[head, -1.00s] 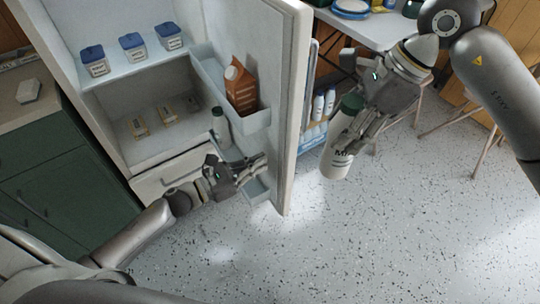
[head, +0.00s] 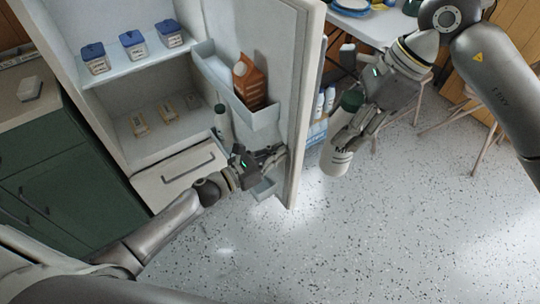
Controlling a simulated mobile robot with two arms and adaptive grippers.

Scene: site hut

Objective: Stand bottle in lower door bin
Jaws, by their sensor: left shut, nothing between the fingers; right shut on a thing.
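My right gripper (head: 362,128) is shut on a white bottle (head: 337,160) with a dark green cap. It holds the bottle, slightly tilted, outside the fridge to the right of the open door (head: 305,110). My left gripper (head: 276,155) is shut and empty at the inner side of the door, below the upper door bin (head: 262,121). The lower door bin (head: 263,188) shows only in part; my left gripper and arm hide much of it. A similar green-capped bottle (head: 223,128) is upright beside the upper bin; its base is hidden.
Several blue-lidded tubs (head: 133,44) stand on the fridge shelf, with small packs (head: 165,115) below. A green cabinet (head: 60,165) is at left, a table (head: 385,28) behind the door. The front floor is clear.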

